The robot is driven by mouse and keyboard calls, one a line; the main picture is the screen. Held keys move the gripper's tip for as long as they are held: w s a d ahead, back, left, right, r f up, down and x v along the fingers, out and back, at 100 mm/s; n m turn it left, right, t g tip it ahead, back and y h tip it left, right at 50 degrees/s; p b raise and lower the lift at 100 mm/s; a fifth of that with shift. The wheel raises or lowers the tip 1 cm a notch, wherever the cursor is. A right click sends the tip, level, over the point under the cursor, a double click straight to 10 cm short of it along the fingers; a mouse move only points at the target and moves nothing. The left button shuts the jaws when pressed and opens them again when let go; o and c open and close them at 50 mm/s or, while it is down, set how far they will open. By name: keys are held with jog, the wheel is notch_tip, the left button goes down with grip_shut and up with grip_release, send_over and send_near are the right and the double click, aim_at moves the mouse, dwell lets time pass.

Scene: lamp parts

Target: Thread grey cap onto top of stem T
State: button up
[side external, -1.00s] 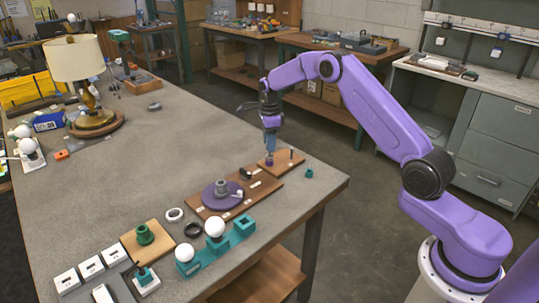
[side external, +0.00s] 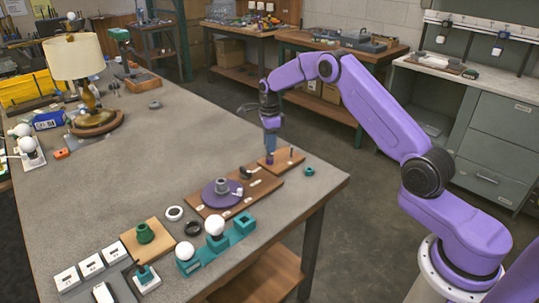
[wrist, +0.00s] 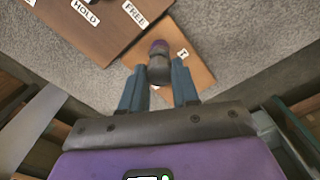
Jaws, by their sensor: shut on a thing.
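My gripper (side external: 270,143) points down over the small tan board (side external: 282,162) at the right end of the table. In the wrist view its two blue fingers (wrist: 157,90) stand either side of a dark grey cylindrical piece, the grey cap (wrist: 159,72), and are shut on it. A purple part (wrist: 159,46) lies in line just beyond the cap, and a purple bit (side external: 270,159) shows under the fingers in the side view. It looks like stem T, beside a small white label (wrist: 182,53). The cap hides the joint, so I cannot tell whether the thread is engaged.
A thin dark post (side external: 291,152) stands on the same small board. A brown board (side external: 262,184) with a purple disc (side external: 222,192) lies to the left. The table's middle is clear.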

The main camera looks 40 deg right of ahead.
jog(key=shift+s+f, duration=0.1)
jog(key=shift+f, duration=0.9)
grip_shut()
dwell(1.7)
jog(key=m, duration=0.5)
jog(key=shift+m, duration=1)
jog(key=shift+f, duration=0.1)
jog(key=shift+m, duration=1.4)
